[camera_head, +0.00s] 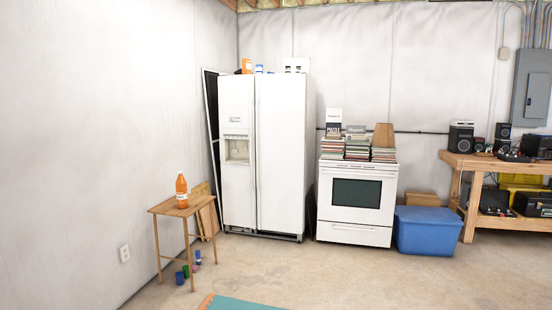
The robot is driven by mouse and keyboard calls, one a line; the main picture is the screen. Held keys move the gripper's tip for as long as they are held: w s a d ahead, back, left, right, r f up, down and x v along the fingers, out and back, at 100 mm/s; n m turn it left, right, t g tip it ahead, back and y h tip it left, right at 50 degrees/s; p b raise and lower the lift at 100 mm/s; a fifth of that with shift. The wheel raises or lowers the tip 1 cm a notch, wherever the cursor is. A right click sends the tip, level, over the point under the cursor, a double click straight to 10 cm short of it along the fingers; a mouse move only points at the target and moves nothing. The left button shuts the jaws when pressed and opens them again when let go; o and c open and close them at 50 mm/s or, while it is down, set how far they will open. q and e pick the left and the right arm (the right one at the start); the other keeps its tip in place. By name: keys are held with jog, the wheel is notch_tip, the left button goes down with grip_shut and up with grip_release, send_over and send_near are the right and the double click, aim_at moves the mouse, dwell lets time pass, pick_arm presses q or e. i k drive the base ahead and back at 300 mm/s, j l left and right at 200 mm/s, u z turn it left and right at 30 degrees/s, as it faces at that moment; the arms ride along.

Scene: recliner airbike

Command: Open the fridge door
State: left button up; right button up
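A white side-by-side fridge (283,150) stands against the back wall, left of the middle of the head view. Both of its doors look shut. The narrow left door (236,185) has a water and ice dispenser (237,149) set into it. The long vertical handles (254,150) run along the seam between the two doors. The fridge is well ahead of me across the floor. Neither my left nor my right gripper shows in the view.
A small wooden table (163,209) with an orange bottle (181,190) stands left of the fridge, with small cups (185,271) by its legs. A white stove (355,231) and a blue bin (422,230) stand to the right. Open floor (345,275) lies in front.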

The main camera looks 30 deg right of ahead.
aim_at(281, 99)
jog(key=i+l+z, duration=0.25)
jog(key=i+l, duration=0.15)
jog(key=i+l+z, duration=0.3)
jog(key=i, duration=0.4)
jog(key=i+l+z, duration=0.1)
jog(key=i+z, duration=0.15)
jog(key=i, duration=0.3)
jog(key=i+z, duration=0.3)
jog(key=i, duration=3.7)
